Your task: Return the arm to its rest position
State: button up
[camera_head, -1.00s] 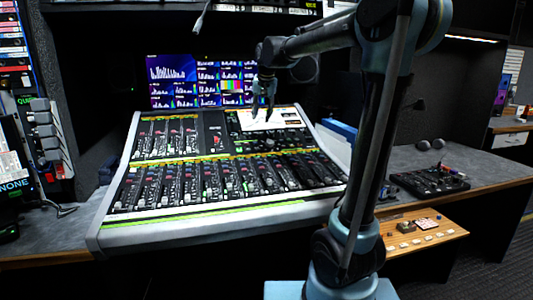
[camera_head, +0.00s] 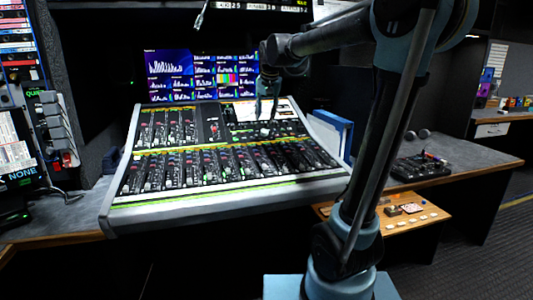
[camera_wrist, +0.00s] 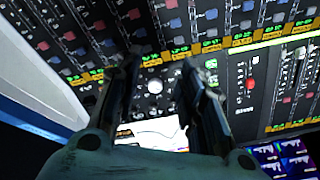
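My arm rises from its base in the right half of the head view and bends over to the left. My gripper (camera_head: 266,108) hangs pointing down in front of the monitor, above the upper right part of the mixing console (camera_head: 150,212). In the wrist view my gripper (camera_wrist: 160,75) shows two dark fingers standing apart with nothing between them. Console knobs and faders show beyond the fingertips. I cannot tell the exact height of the fingertips above the console.
The monitor (camera_head: 168,66) stands behind the console. A blue binder (camera_head: 338,135) stands right of it. A small black control panel (camera_head: 420,166) lies on the right desk, with a wooden shelf (camera_head: 425,225) below. Dark equipment racks line the left. Carpet floor is clear at lower right.

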jog(key=s+d+f+n, duration=0.1)
jog(key=s+d+f, duration=0.45)
jog(key=s, duration=0.25)
jog(key=s+d+f, duration=0.5)
jog(key=s+d, duration=0.2)
jog(key=s, duration=0.1)
jog(key=s+d+f+n+g, duration=0.1)
jog(key=s+d+f, duration=0.2)
jog(key=s+f, duration=0.5)
jog(key=s+d+f+h, duration=0.1)
jog(key=s+d+f, duration=0.2)
jog(key=s+f, duration=0.5)
jog(key=shift+s+d+n+g, duration=0.3)
jog(key=shift+s+n+g, duration=0.1)
jog(key=shift+s, duration=0.05)
jog(key=shift+f, duration=0.1)
jog(key=shift+w+f, duration=0.2)
jog(key=shift+w, duration=0.25)
